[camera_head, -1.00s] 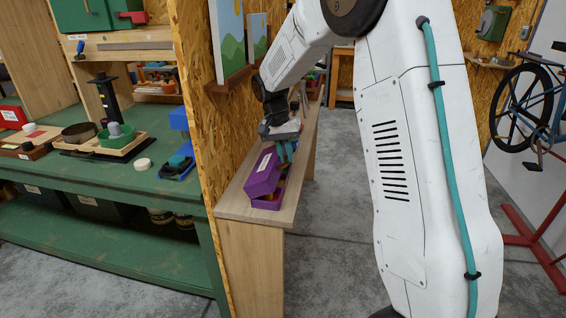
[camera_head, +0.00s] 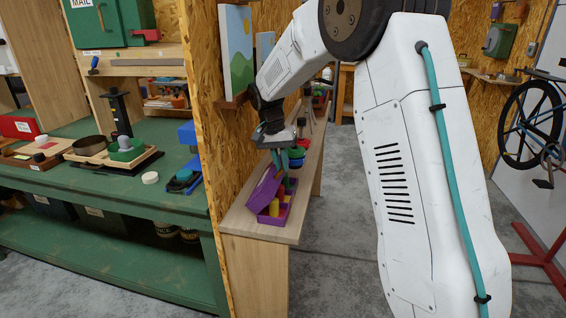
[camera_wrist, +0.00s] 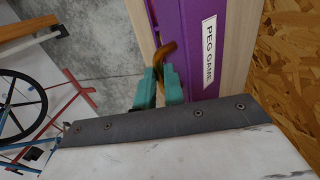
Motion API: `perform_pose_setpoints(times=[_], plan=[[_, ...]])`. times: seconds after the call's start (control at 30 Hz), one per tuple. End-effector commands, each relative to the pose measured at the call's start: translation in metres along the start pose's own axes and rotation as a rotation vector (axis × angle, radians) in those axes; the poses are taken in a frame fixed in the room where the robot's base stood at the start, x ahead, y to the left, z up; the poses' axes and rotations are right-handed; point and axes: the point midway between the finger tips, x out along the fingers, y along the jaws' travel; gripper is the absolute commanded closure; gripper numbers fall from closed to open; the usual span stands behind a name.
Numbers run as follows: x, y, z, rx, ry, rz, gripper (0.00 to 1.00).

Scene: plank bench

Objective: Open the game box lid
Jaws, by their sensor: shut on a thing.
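The purple game box (camera_head: 287,214) sits at the near end of the narrow plank bench. Its purple lid (camera_head: 264,189) is tilted steeply up on the wall side, and yellow and red pieces show in the open box. In the wrist view the lid (camera_wrist: 187,40) bears a "PEG GAME" label, and a curved brown handle (camera_wrist: 166,49) sits at its edge. My gripper (camera_wrist: 160,86) has its teal fingers shut on this handle. In the head view my gripper (camera_head: 277,160) is above the box by the lid's raised edge; the exact contact is hidden there.
The plank bench (camera_head: 236,222) runs along the chipboard wall, with green and blue containers (camera_head: 296,157) farther back. A green workbench (camera_head: 110,185) with several items stands left of the wall panel.

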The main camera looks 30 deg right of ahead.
Motion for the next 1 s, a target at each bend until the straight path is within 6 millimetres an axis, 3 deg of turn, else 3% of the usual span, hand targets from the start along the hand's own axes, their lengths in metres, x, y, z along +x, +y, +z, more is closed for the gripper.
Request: perform_pose_setpoints(times=[0.03,0.07,0.1,0.47,0.8,1.0], plan=[[0.007,-0.004,0.004,-0.004,-0.013,0.001,1.0],[0.007,-0.004,0.005,-0.004,-0.014,0.001,0.84],[0.007,-0.004,0.004,-0.004,-0.013,0.002,0.8],[0.001,0.001,0.001,0.002,-0.008,0.001,0.8],[-0.052,-0.001,0.001,0.0,-0.006,0.0,0.8],[-0.071,-0.001,0.002,-0.001,-0.009,0.002,0.8]])
